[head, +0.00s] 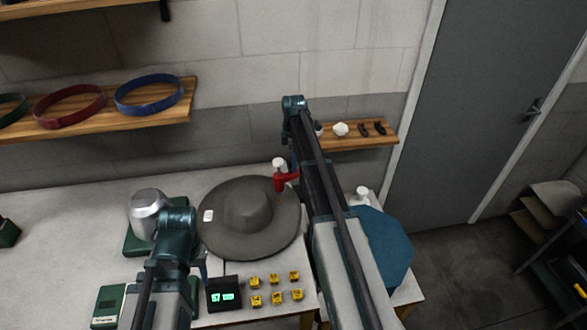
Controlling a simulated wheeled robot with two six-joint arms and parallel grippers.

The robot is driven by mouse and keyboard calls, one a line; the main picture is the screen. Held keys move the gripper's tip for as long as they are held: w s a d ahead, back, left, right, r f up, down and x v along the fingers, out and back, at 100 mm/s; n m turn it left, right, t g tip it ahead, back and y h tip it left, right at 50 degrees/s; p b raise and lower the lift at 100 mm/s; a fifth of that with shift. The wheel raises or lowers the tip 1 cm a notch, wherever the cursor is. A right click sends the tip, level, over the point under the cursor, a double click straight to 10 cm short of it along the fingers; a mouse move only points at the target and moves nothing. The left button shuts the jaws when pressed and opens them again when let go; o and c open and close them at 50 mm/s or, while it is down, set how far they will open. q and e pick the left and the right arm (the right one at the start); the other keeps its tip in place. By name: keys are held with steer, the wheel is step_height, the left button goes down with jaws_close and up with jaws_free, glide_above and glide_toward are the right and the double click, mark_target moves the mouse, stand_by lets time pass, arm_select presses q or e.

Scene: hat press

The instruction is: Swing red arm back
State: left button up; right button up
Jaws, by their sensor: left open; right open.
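The red arm (286,180) is a short red piece at the back right edge of the grey hat, by a white cylinder (279,164). The grey wide-brimmed hat (249,212) lies on the bench with a small white tag on its brim. My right arm reaches over the bench just right of the red arm; my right gripper (294,160) is mostly hidden behind its own links, open, and I cannot tell whether it touches the red arm. My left gripper (203,263) is low at the hat's front left, open, and partly hidden by its wrist.
A silver domed device (147,213) stands left of the hat. A black display box (223,293) and several yellow buttons (275,288) are in front. A blue octagonal plate (388,248) is to the right. Wall shelves hold bands (150,94) and small items (341,129). The left bench is mostly clear.

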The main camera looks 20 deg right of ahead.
steer(key=shift+f, duration=0.25)
jaws_close()
stand_by(1.4)
